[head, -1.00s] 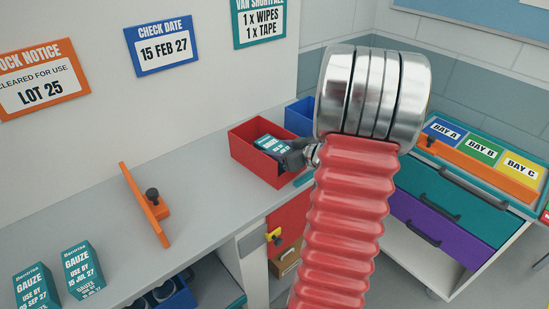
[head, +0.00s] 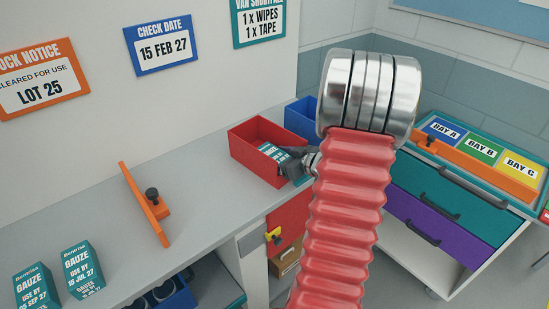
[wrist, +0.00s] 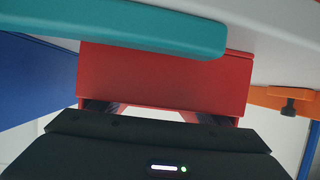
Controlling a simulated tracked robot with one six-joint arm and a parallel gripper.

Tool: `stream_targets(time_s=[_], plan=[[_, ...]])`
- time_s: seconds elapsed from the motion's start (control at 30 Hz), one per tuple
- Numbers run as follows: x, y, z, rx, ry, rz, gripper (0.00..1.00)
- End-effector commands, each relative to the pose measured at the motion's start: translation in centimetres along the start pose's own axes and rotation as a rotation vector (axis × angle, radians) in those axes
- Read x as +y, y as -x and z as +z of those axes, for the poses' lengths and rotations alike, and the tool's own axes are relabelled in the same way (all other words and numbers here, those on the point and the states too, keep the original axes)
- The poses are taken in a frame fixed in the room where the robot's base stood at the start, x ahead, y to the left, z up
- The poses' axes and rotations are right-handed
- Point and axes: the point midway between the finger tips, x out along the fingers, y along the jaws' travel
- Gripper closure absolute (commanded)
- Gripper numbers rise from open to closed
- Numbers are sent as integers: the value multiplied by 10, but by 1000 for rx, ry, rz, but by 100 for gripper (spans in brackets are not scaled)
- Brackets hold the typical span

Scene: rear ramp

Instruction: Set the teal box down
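The teal box (head: 271,151) with a white GAUZE label is inside the red bin (head: 262,169), low between its walls and partly hidden by the near wall and my gripper. My dark gripper (head: 284,157) reaches over the bin's right side and appears shut on the box. In the wrist view, the red bin (wrist: 165,78) fills the middle. My gripper's fingers (wrist: 157,112) show only as dark stubs at its edge, and the box is hidden there. I cannot tell whether the box touches the bin floor.
A blue bin (head: 301,116) stands behind the red one. An orange bracket with a black knob (head: 152,196) stands on the grey counter (head: 200,165). Two other teal gauze boxes (head: 82,270) stand at the front left. A drawer unit (head: 440,195) is at the right.

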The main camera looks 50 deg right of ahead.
Motion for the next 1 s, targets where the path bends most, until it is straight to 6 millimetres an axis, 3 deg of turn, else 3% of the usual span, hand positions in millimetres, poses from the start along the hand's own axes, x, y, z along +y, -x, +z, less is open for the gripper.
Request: stream_targets(time_s=[0.43, 1.0], plan=[[0, 9, -2, 0, 0, 2, 31], [1, 95, -2, 1, 0, 4, 31]])
